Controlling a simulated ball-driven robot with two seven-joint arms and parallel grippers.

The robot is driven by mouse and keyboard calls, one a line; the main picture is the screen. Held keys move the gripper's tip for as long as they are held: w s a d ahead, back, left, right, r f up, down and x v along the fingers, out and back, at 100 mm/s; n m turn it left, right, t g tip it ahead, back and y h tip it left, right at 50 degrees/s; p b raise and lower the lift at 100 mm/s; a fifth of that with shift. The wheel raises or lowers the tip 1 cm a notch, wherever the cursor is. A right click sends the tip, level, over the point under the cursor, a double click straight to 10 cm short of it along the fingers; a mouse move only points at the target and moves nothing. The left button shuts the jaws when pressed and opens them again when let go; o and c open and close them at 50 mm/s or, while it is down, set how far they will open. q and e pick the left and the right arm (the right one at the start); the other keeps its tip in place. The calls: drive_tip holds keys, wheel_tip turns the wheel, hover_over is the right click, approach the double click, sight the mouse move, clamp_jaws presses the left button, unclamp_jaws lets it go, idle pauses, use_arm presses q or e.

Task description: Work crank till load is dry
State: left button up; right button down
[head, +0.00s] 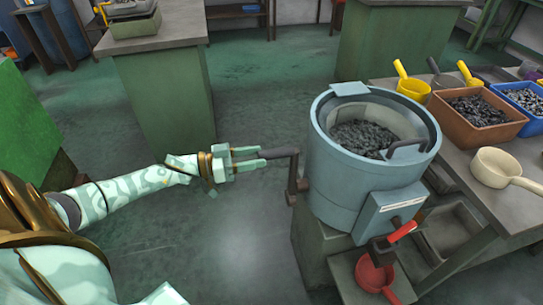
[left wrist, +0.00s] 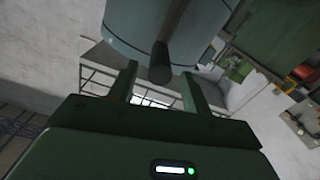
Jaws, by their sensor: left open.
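A grey-blue round drum machine (head: 362,170) stands on a green base, with a load of dark small pieces (head: 362,137) inside its open top. A crank (head: 292,172) sticks out from its left side, with a dark handle pointing left. My left gripper (head: 262,158) is open at the handle's end. In the left wrist view the crank handle (left wrist: 161,62) shows between and just beyond the fingers of the left gripper (left wrist: 162,88). I cannot tell whether they touch it. My right gripper is not in view.
A red-handled lever (head: 401,231) and a red scoop or pan (head: 374,274) are at the machine's front. A bench at right holds an orange bin (head: 478,117), a blue bin (head: 522,98), a cream scoop (head: 497,168) and yellow scoops (head: 411,86). Floor behind my left arm is clear.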

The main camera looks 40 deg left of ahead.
sight(270, 155)
use_arm(q)
drive_tip(key=shift+b+x, duration=0.35)
drive_tip(key=shift+x, duration=2)
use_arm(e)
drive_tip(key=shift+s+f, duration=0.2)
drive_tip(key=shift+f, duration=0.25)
